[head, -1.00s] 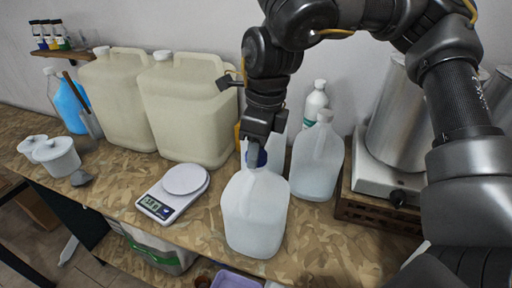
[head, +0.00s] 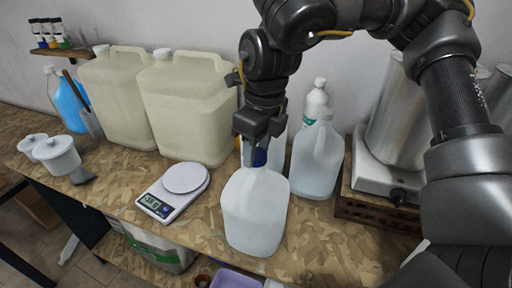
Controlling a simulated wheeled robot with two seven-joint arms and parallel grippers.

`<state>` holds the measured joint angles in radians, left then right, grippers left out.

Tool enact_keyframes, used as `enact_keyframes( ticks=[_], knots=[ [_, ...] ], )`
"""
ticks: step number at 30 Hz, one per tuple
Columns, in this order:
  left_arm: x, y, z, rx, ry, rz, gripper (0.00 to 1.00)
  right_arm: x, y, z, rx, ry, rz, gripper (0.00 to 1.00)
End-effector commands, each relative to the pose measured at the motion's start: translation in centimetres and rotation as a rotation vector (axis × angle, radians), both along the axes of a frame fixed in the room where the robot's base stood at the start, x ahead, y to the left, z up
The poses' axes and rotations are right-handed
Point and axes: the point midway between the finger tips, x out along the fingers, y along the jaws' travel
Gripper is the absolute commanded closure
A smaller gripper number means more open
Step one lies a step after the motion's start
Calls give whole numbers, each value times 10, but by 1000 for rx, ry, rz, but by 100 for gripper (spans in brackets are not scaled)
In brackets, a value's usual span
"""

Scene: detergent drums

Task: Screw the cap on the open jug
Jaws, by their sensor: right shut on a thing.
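The open jug (head: 254,214) is a translucent white jug standing upright near the front edge of the bench. My right gripper (head: 256,150) points down over its neck. It is shut on a small blue cap (head: 259,158), which sits at the jug's mouth between the fingers. The fingers partly hide the cap and the neck, so I cannot tell how the cap sits on the thread. My left gripper is not in view.
A kitchen scale (head: 173,191) stands left of the jug. A second translucent jug (head: 317,160) stands close behind on the right. Two large cream canisters (head: 188,110) stand at the back. A hotplate (head: 388,178) with metal pots is at right. Bare bench lies front right.

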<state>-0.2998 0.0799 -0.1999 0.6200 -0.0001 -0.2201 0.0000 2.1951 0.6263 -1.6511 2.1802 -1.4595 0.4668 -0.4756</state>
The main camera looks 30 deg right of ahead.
Motion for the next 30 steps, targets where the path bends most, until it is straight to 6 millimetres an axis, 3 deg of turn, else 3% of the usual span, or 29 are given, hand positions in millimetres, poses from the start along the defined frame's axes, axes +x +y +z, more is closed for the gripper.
enact_keyframes(
  ticks=[6,17,24,30],
  knots=[
    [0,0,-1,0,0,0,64,-1,0,-1,-1,2,-194,81],
    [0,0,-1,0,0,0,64,-1,0,-2,-3,3,-240,81],
    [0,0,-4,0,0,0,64,-1,1,-2,-3,3,-570,81],
    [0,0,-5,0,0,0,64,-1,1,-2,-3,5,-703,81]
  ],
)
